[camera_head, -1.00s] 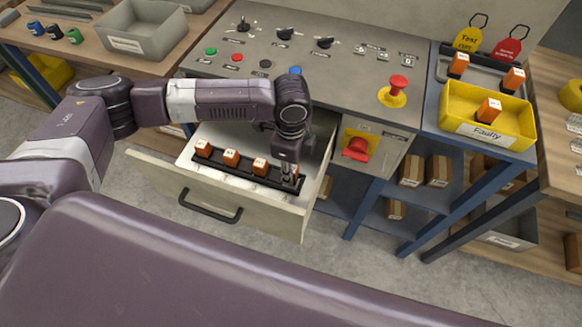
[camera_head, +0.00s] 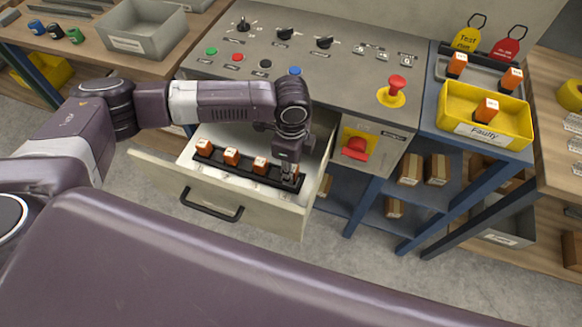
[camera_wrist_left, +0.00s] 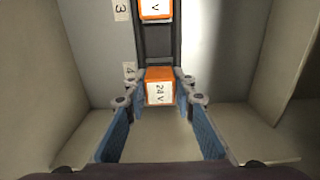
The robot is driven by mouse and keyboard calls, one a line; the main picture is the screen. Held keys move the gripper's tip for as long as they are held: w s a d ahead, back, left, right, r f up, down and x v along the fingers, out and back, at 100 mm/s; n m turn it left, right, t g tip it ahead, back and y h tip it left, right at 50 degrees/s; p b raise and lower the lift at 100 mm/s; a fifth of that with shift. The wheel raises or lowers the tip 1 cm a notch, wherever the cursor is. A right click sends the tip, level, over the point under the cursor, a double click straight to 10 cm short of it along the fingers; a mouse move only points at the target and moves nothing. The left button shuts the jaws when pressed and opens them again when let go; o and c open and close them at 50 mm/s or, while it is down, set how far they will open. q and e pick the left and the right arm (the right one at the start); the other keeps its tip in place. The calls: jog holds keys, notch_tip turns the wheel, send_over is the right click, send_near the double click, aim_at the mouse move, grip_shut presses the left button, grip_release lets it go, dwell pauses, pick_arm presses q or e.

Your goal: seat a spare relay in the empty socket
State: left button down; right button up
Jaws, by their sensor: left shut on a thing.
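A black rail of relay sockets (camera_head: 224,173) lies in the open drawer (camera_head: 262,212). Three orange relays (camera_head: 231,156) stand in it in a row from the left. My left gripper (camera_head: 289,177) points down over the rail's right end. In the left wrist view, its blue-padded fingers (camera_wrist_left: 158,95) are shut on an orange relay marked 24 V (camera_wrist_left: 159,88). That relay is at the rail's end, next to label 4 (camera_wrist_left: 129,70), and looks straight in line with the rail. Whether it is fully down in the socket I cannot tell. My right gripper is not in view.
A yellow Faulty bin (camera_head: 507,142) with an orange relay (camera_head: 486,108) stands on the right. Two more orange relays (camera_head: 457,65) are on a grey tray behind it. The control panel (camera_head: 340,75) with knobs and a red stop button (camera_head: 396,84) rises behind the drawer.

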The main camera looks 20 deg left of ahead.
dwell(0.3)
pick_arm(q)
jog(key=shift+f, duration=0.6)
jog(key=shift+f+p, duration=0.3)
jog(key=shift+p, duration=0.05)
dwell(0.5)
jog(key=c, duration=1)
grip_release()
jog(key=shift+c, duration=0.2)
jog(key=shift+r+p, duration=3.55)
jog(key=shift+p, duration=0.6)
